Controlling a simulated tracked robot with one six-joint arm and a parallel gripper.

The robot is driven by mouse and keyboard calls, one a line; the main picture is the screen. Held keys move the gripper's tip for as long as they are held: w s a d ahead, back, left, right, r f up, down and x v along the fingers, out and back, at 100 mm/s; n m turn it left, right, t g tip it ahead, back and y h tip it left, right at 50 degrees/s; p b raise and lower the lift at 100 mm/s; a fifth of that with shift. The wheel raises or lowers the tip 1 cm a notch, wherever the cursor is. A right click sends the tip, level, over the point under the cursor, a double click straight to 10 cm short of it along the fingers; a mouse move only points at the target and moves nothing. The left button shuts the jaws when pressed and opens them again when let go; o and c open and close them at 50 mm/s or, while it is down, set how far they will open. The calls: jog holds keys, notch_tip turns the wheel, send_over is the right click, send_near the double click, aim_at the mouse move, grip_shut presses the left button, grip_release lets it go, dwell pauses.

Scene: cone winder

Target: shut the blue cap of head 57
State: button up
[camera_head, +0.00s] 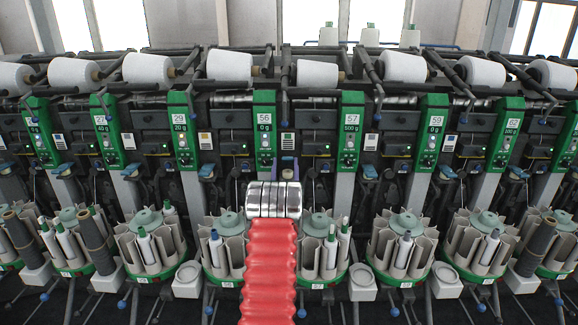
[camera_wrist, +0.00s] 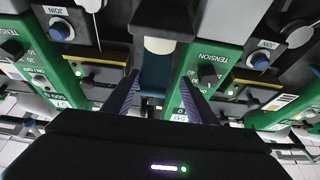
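Head 57 (camera_head: 350,118) has a green panel, right of the middle in the head view. My gripper (camera_head: 289,166) is in front of the machine between the panels of heads 56 and 57. In the wrist view my gripper (camera_wrist: 159,98) has its two purple fingers apart. A dark blue part (camera_wrist: 157,73), seemingly a blue cap, lies between and beyond them, below a pale round end. Whether the fingers touch it, and whether it is up or down, I cannot tell. In the head view my gripper and arm hide most of that spot.
Other blue caps show at the neighbouring heads, such as one right of panel 57 (camera_head: 370,172) and one left of panel 56 (camera_head: 207,170). Green panels flank my fingers closely in the wrist view (camera_wrist: 208,75). Bobbin magazines (camera_head: 400,245) stand in a row below.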

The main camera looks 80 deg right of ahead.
jog(key=shift+o, duration=1.2)
jog(key=shift+r, duration=0.4)
jog(key=shift+s, duration=0.1)
jog(key=shift+s+f, duration=0.1)
jog(key=shift+f, duration=0.05)
jog(key=shift+s+a+f, duration=0.1)
jog(key=s+a, duration=0.3)
jog(key=a, duration=0.9)
jog(key=shift+a+f, duration=0.15)
jog(key=shift+a, duration=0.1)
